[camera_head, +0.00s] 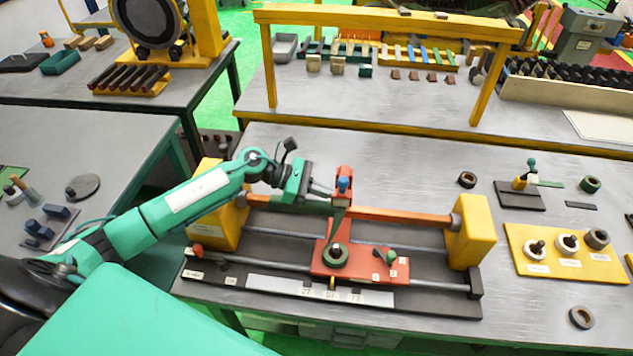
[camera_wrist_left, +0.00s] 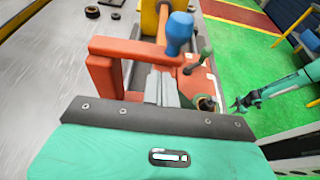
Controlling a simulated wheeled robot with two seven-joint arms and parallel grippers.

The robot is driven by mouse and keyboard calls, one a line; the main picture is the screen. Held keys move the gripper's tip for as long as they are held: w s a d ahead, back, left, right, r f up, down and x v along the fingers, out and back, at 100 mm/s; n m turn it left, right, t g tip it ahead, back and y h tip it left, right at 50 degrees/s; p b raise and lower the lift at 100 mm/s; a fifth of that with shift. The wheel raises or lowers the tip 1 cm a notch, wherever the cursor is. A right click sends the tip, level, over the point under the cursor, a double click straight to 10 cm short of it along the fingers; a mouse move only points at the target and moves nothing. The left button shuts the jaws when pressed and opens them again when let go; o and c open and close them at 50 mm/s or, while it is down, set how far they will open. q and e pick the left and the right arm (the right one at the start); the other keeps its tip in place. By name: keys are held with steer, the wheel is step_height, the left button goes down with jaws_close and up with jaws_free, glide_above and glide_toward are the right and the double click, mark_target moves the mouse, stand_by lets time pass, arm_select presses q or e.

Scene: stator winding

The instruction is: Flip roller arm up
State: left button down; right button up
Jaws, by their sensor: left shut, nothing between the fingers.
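The winding machine's red carriage (camera_head: 322,262) sits on the rails, and a dark green arm rises from its round pivot (camera_head: 335,255). A red piece with a blue knob (camera_head: 344,184) stands at the top of that arm. My left gripper (camera_head: 322,191) is shut and empty just left of the red piece. In the left wrist view, the gripper's grey fingers (camera_wrist_left: 161,90) are beneath a red bar (camera_wrist_left: 125,47), close to the blue knob (camera_wrist_left: 178,34); I cannot tell whether they touch. My right gripper (camera_wrist_left: 238,106) shows small at the right of that view, its jaws unclear.
Yellow end blocks (camera_head: 470,232) hold the long orange bar (camera_head: 400,214) behind the carriage. A green-knobbed lever (camera_head: 390,255) stands on the carriage's right. A yellow tray (camera_head: 568,260) with several rings lies further right.

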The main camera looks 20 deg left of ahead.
arm_select(q)
steer(key=shift+d+f, duration=0.1)
steer(key=shift+d, duration=0.05)
stand_by(0.5)
steer(key=shift+r+n+g+b, duration=0.3)
steer(key=shift+r+n+b, duration=0.1)
steer(key=shift+n+b, duration=0.1)
steer(key=shift+r+n+g+h+b, duration=0.3)
steer(key=shift+r+n+g+b, duration=0.1)
steer(key=shift+r+n+b, duration=0.4)
steer(key=shift+w+r+n+g+h+b, duration=0.15)
steer(key=shift+r+n+g+b, duration=0.2)
steer(key=shift+n+b, duration=0.15)
steer(key=shift+w+r+n+g+h+b, duration=0.1)
steer(key=shift+r+n+g+h+b, duration=0.05)
steer(key=shift+r+n+g+b, duration=0.3)
steer(key=shift+w+a+r+n+g+h+b, duration=0.2)
steer(key=shift+w+r+n+b, duration=0.45)
steer(key=shift+b, duration=0.55)
steer(key=shift+w+a+r+n+g+h+b, duration=0.2)
steer(key=shift+w+r+n+b, duration=0.25)
steer(key=shift+r+n+b, duration=0.6)
steer(key=shift+m, duration=0.25)
